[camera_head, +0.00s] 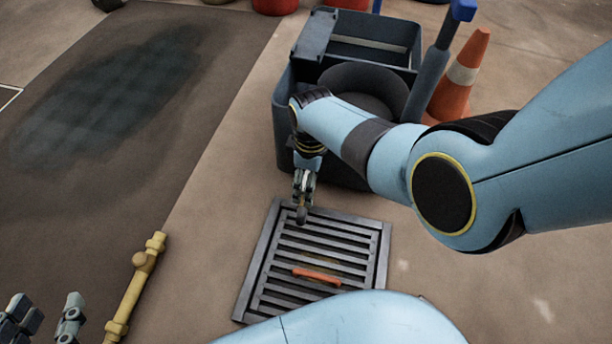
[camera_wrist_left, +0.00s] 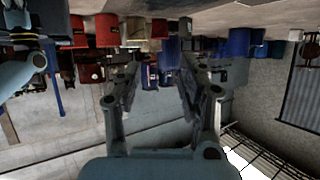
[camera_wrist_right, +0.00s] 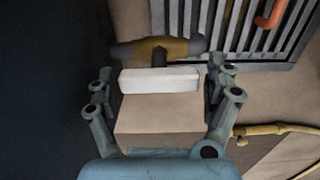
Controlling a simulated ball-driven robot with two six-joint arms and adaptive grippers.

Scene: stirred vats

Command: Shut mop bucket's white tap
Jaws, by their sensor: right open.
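The dark mop bucket (camera_head: 284,130) stands at upper centre in the head view. In the right wrist view, the tap's white bar handle (camera_wrist_right: 160,79) lies crosswise, joined by a dark stem to a brass-coloured body (camera_wrist_right: 160,48) with dark ends. My right gripper (camera_wrist_right: 160,85) is open, with one finger on each side of the handle. I cannot tell whether they touch it. In the head view my right gripper (camera_head: 304,192) points down in front of the bucket and hides most of the tap. My left gripper (camera_head: 45,318) is open and empty at lower left; it also shows in the left wrist view (camera_wrist_left: 158,72).
A floor grate (camera_head: 325,250) with an orange handle (camera_head: 317,275) lies below my right gripper. A yellow pipe (camera_head: 133,290) is at lower left. An orange cone (camera_head: 461,78) and a blue-topped mop handle (camera_head: 440,55) stand right of the bucket.

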